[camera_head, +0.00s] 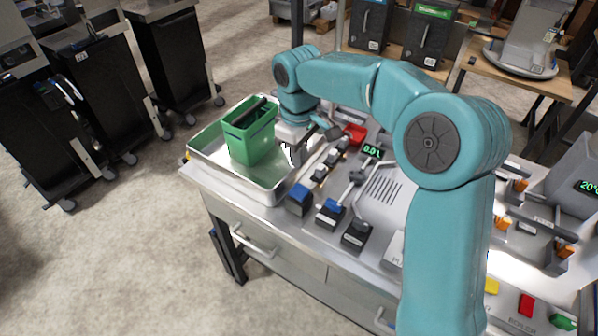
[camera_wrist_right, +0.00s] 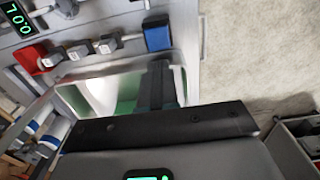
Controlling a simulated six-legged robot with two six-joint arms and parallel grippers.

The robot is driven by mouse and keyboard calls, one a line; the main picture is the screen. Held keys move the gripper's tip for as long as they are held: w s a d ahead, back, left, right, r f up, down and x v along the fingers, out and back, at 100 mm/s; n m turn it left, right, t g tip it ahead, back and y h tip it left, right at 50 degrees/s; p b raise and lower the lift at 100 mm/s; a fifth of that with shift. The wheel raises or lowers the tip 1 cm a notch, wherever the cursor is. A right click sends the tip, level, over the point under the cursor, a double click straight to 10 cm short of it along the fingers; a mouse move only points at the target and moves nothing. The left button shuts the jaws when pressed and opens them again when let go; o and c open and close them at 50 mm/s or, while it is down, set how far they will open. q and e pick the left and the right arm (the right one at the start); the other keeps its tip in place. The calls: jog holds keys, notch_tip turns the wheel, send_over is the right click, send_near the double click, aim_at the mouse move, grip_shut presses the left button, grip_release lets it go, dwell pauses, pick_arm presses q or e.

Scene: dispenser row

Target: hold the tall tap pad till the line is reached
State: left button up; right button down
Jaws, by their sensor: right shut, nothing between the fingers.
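A green container (camera_head: 252,140) stands upright in a shallow metal tray (camera_head: 207,168) at the left end of the counter. No fill line or water shows clearly in it. Right of the tray is a row of taps with coloured pads: a red one (camera_head: 355,133), a blue one (camera_head: 299,198), another blue one (camera_head: 330,213) and a black one (camera_head: 356,234). I cannot tell which is the tall tap's pad. My right gripper (camera_head: 297,157) is shut and empty, close to the tray's right side. Its dark fingers (camera_wrist_right: 160,88) show above the tray in the wrist view. My left gripper is out of view.
A green display (camera_head: 371,150) behind the taps reads 0.0 L. My right arm hides part of the counter. Dark wheeled carts (camera_head: 97,95) stand at the left, with open floor between them and the counter. Orange-handled fittings (camera_head: 501,222) are at the right.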

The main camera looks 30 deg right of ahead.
notch_tip(320, 180, up, 2)
jog(key=shift+w+d+r, duration=0.1)
jog(key=shift+r, duration=0.15)
jog(key=shift+r, duration=0.1)
dwell(0.4)
